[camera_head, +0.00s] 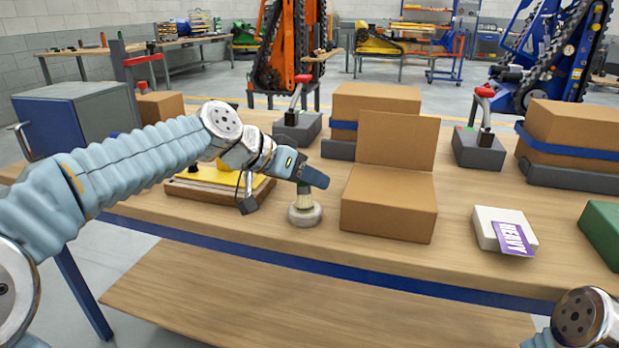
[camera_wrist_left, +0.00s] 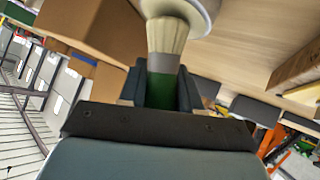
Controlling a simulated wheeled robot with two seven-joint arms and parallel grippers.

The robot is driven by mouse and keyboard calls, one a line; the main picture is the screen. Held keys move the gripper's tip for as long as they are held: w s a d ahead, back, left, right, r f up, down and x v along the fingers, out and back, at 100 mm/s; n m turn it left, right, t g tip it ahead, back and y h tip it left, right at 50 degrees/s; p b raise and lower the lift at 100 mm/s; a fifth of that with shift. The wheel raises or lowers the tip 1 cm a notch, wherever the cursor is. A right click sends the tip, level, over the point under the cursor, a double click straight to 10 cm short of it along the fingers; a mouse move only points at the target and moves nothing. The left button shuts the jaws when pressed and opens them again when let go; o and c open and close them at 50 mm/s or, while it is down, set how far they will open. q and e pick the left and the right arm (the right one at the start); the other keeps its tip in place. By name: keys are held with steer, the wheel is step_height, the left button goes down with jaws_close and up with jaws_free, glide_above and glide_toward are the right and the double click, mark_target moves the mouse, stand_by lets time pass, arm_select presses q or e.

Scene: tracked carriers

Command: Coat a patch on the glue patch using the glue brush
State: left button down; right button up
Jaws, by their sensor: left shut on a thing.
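My left gripper (camera_head: 308,180) is shut on the glue brush (camera_head: 304,199); only its pale bristle end shows below the jaws in the head view. In the left wrist view the brush (camera_wrist_left: 166,38) shows a green handle between the jaws, a grey ferrule and cream bristles. The bristles point down at a round white dish (camera_head: 304,217) on the table, also at the top of the wrist view (camera_wrist_left: 205,8). I cannot tell how deep they reach into it. No glue patch can be made out for certain. My right gripper is out of view.
A brown carton (camera_head: 388,215) with a raised flap stands just right of the dish. A wooden board with a yellow top (camera_head: 210,174) lies behind my left arm. A white box with a purple label (camera_head: 492,228) is farther right. Bare table lies in front.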

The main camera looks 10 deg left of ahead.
arm_select(q)
steer(key=shift+f, duration=0.2)
step_height(320, 180, up, 7)
steer(key=p, duration=0.5)
steer(key=shift+r, duration=0.15)
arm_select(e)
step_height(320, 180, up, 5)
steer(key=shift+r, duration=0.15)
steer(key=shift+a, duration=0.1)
